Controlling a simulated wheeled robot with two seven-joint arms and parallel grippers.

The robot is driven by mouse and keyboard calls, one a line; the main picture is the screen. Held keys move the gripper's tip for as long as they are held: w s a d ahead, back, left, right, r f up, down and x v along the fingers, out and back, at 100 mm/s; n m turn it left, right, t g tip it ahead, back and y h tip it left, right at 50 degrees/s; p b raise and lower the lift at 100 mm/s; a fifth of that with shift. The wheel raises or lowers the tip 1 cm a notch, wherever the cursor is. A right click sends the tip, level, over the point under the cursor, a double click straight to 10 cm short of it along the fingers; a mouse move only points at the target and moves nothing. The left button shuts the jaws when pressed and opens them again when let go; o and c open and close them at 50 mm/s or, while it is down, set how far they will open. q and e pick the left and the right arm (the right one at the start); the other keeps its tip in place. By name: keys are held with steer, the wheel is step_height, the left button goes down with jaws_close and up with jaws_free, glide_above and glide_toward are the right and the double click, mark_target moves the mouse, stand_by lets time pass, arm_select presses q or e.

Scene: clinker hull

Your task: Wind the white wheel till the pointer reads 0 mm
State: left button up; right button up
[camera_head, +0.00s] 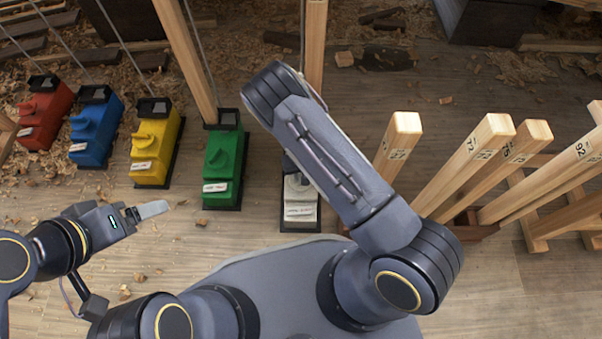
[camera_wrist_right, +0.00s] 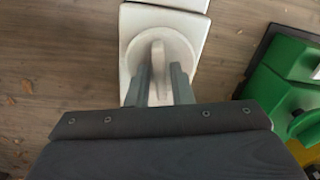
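The white unit (camera_head: 300,212) stands on the floor in the head view, mostly hidden behind my right arm. Its white wheel (camera_wrist_right: 135,55) shows in the right wrist view as a round disc with a raised fin (camera_wrist_right: 158,62) across it. My right gripper (camera_wrist_right: 162,78) has its two fingers apart, one on each side of the fin; whether they touch it is not clear. The right gripper is hidden in the head view. My left gripper (camera_head: 150,210) is away from the units at the lower left, seen edge-on, holding nothing visible. The pointer and its reading cannot be made out.
Green (camera_head: 222,160), yellow (camera_head: 155,150), blue (camera_head: 95,130) and red (camera_head: 42,115) units stand in a row to the left, with rods or lines rising behind. Numbered wooden posts (camera_head: 465,165) stand at the right. Wood shavings litter the floor.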

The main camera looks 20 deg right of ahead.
jaws_close()
steer(key=shift+m, duration=0.4)
steer(key=m, duration=0.5)
steer(key=shift+p, duration=0.4)
steer(key=m, duration=0.6)
steer(key=shift+m, duration=0.5)
steer(key=shift+o, duration=1.7)
jaws_free()
steer(key=shift+r+p, duration=0.1)
steer(key=shift+p, duration=0.2)
